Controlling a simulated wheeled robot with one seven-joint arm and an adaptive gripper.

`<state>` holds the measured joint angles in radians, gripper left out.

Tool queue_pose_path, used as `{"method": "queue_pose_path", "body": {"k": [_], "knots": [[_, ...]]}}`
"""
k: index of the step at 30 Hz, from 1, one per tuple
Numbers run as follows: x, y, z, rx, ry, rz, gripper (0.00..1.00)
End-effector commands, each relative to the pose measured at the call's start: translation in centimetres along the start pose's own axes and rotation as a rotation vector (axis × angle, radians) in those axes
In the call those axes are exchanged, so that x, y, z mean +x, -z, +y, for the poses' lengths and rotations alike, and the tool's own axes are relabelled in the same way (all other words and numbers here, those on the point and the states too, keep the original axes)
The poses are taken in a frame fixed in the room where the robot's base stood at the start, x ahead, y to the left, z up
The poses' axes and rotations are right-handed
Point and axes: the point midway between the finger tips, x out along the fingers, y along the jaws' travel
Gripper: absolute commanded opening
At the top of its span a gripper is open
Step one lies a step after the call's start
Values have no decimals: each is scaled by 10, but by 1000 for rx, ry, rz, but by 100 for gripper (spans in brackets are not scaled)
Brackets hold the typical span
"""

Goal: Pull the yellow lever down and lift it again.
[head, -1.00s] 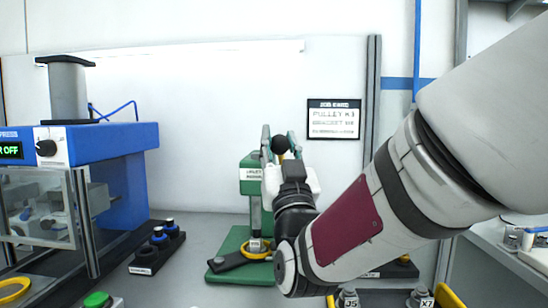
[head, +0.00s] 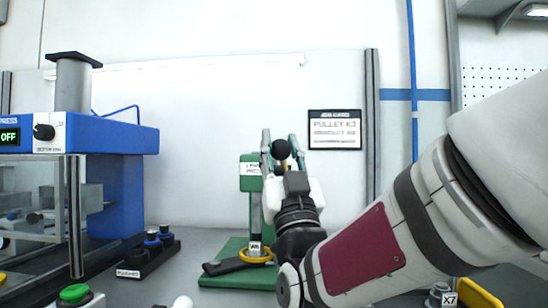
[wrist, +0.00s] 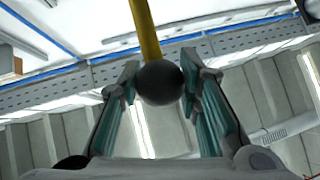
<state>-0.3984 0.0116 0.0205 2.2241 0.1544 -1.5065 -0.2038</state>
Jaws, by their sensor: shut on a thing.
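The yellow lever (wrist: 146,30) shows in the wrist view as a yellow rod ending in a round black knob (wrist: 160,83). My gripper (wrist: 160,95) is shut on this knob, with one finger on each side. In the head view, the knob (head: 281,149) sits between my gripper's fingers (head: 282,156), beside the top of a green press (head: 250,172). The rod is mostly hidden there behind the knob and my gripper. My arm comes in from the right and covers part of the press.
A blue machine (head: 122,180) with a glass door (head: 35,205) stands at left. A black holder (head: 141,264) with dark pieces lies beside it. A yellow ring (head: 256,257) lies on the press's base. A green button (head: 74,293) is at the front left.

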Motion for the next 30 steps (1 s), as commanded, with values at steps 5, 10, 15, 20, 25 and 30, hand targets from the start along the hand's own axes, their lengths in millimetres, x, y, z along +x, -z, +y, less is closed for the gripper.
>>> {"method": "queue_pose_path", "body": {"k": [5, 10, 15, 20, 25, 30], "knots": [[-4, -3, -1, -1, 4, 2, 0], [-5, -3, -1, -1, 4, 0, 0], [-5, -4, -2, -1, 5, -2, 0], [-4, -4, -1, -1, 4, -1, 52], [-4, -3, -1, -1, 3, 1, 52], [-7, -3, -1, -1, 3, 1, 52]]}}
